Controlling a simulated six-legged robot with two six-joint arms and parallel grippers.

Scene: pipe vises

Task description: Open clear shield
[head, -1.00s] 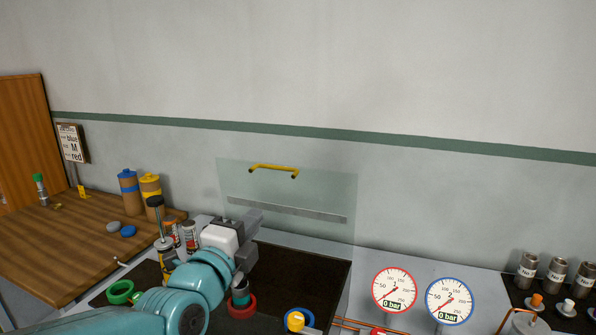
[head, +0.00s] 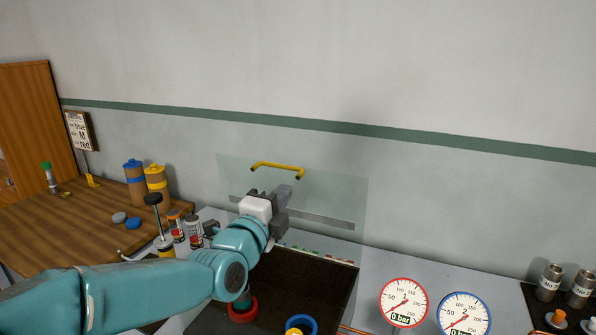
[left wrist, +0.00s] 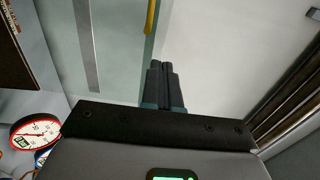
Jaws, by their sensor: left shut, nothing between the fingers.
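The clear shield (head: 335,195) is a pale see-through panel in front of the wall. A yellow handle (head: 278,167) is fixed near its top edge. My left gripper (head: 281,193) is in front of the shield, a little below the handle in the head view. In the left wrist view its fingers (left wrist: 163,68) are pressed together and empty. The handle (left wrist: 150,17) shows just beyond the fingertips there, apart from them in the picture; whether they touch is unclear. My gripper hides part of the shield. My right gripper is out of view.
A dark mat (head: 275,290) holds a red ring (head: 242,308) and a blue ring (head: 301,324). Two gauges (head: 403,302) (head: 465,315) stand at the right. Cans (head: 193,229) and a wooden table (head: 60,225) lie left. The wall above the shield is clear.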

